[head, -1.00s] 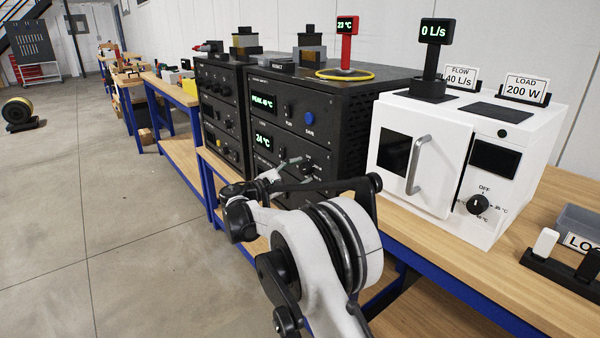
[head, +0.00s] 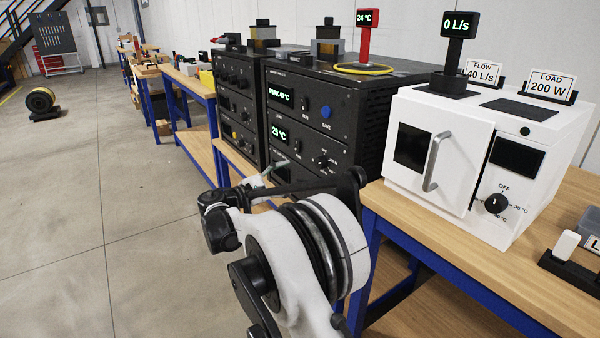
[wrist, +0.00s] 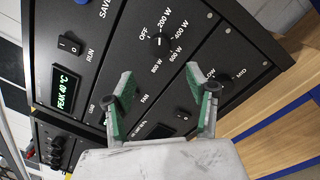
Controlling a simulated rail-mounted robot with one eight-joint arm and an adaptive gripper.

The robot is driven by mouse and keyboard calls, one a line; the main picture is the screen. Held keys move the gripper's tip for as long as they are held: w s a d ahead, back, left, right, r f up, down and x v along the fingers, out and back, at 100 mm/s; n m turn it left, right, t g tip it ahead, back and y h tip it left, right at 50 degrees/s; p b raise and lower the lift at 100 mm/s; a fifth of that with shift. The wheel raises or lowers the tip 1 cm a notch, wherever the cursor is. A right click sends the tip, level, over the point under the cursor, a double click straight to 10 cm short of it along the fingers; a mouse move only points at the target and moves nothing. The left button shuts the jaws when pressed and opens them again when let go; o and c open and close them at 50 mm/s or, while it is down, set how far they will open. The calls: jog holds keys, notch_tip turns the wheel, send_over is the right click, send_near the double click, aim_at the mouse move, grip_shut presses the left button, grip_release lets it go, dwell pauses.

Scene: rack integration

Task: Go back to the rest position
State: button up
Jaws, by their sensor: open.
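My gripper (wrist: 158,98) is open and empty in the wrist view, with green pads on its two spread fingers. It faces the black rack unit (head: 345,130) and I see no contact with the panel. In the head view my arm is in front of the bench and the gripper's fingers are hard to make out.
A white box unit (head: 465,165) with a handle and knob stands on the wooden bench (head: 420,225) to the right. A red-post display (head: 367,35) reads 24 °C on top of the black unit. Clear concrete floor (head: 90,190) lies to the left.

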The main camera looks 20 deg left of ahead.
jog(key=shift+s+a, duration=0.3)
jog(key=shift+s, duration=0.3)
